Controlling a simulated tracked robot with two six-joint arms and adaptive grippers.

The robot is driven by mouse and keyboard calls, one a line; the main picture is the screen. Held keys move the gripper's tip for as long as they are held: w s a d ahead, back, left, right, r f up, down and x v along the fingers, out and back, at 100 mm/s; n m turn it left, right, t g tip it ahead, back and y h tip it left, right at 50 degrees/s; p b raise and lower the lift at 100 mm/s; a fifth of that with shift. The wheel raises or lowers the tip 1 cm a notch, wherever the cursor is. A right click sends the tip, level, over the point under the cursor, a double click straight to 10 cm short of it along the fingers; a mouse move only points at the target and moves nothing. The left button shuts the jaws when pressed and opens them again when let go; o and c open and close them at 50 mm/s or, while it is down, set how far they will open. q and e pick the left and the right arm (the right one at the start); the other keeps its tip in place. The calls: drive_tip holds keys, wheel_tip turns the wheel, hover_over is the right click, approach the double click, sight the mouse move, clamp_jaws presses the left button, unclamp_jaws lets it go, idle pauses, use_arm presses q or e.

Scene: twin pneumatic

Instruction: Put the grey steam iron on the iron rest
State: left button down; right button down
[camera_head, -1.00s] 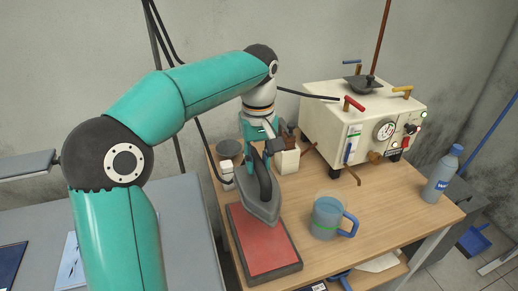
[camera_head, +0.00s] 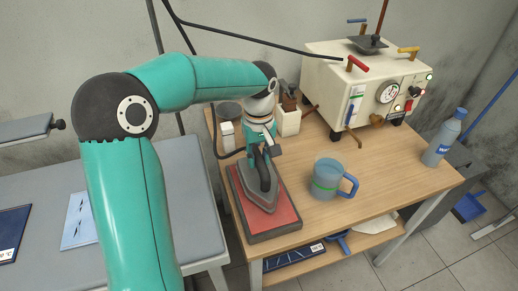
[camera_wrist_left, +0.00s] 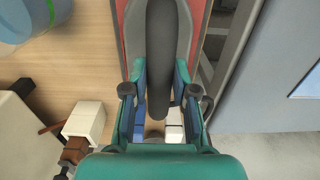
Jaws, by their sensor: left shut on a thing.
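The grey steam iron (camera_head: 262,192) is over the red iron rest (camera_head: 286,212), a dark-edged pad at the front left of the wooden table. The iron looks level, with its tip toward the front; I cannot tell whether it touches the pad. My left gripper (camera_head: 262,150) is above the iron's rear and shut on its dark handle. In the left wrist view the fingers (camera_wrist_left: 158,95) lie on both sides of the handle (camera_wrist_left: 160,50), and a strip of the red pad (camera_wrist_left: 200,25) shows beside the iron. My right gripper is not in view.
A blue measuring jug (camera_head: 325,180) stands close right of the rest. A cream steam generator (camera_head: 355,85) stands at the back, with a cream holder (camera_head: 287,120) left of it. A water bottle (camera_head: 445,138) is at the right. A grey ironing board (camera_head: 195,225) is left of the table.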

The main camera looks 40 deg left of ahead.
use_arm(q)
drive_tip(key=shift+f, duration=0.1)
drive_tip(key=c, duration=1.3)
unclamp_jaws()
drive_tip(key=shift+f, duration=0.2)
drive_tip(key=o, duration=0.4)
drive_tip(key=shift+s, duration=0.1)
drive_tip(key=shift+r, duration=0.1)
wheel_tip(320, 180, up, 12)
drive_tip(key=shift+r+p, duration=0.1)
drive_tip(key=shift+p, duration=0.35)
